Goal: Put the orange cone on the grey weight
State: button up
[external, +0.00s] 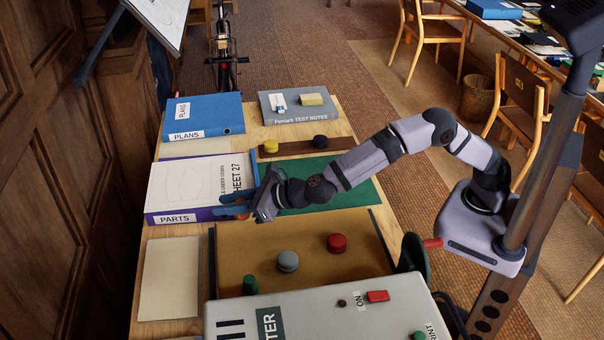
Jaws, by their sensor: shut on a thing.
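The grey weight (288,261) is a short round piece standing on the tan drafting board (310,275). My gripper (236,203), with blue fingers, is above the white and purple PARTS binder, to the left of and farther back than the grey weight.
A red weight (337,243) and a green piece (250,285) stand near the grey weight. Yellow (271,146) and dark blue (320,141) pieces stand on a brown strip. The PARTS binder (178,213) and a grey machine (300,310) flank the board.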

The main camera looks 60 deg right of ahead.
aim_at(288, 262)
jog(key=s+a+r+n+y+p, duration=0.1)
jog(key=s+a+r, duration=0.1)
jog(key=s, duration=0.3)
jog(key=s+a+r+n+g+y+p, duration=0.1)
jog(key=s+a+r, duration=0.15)
jog(key=s, duration=0.25)
jog(key=s+a+r+p, duration=0.1)
jog(key=s+r, duration=0.2)
jog(key=s, duration=0.2)
jog(key=shift+m+t+h, duration=0.5)
jog(key=shift+m+h, duration=0.2)
jog(key=shift+m, duration=0.1)
jog(key=shift+w+d+f, duration=0.15)
jog(key=shift+d+f, duration=0.75)
jog(key=shift+f, duration=1.45)
jog(key=shift+w+d+f, duration=0.15)
jog(key=shift+d+f, duration=0.75)
jog(key=shift+f, duration=1.45)
jog(key=shift+w+d+f, duration=0.15)
jog(key=shift+d+f, duration=0.75)
jog(key=shift+f, duration=1.45)
jog(key=shift+f, duration=0.2)
jog(key=o, duration=1)
jog(key=shift+o, duration=0.2)
jog(key=shift+r, duration=0.15)
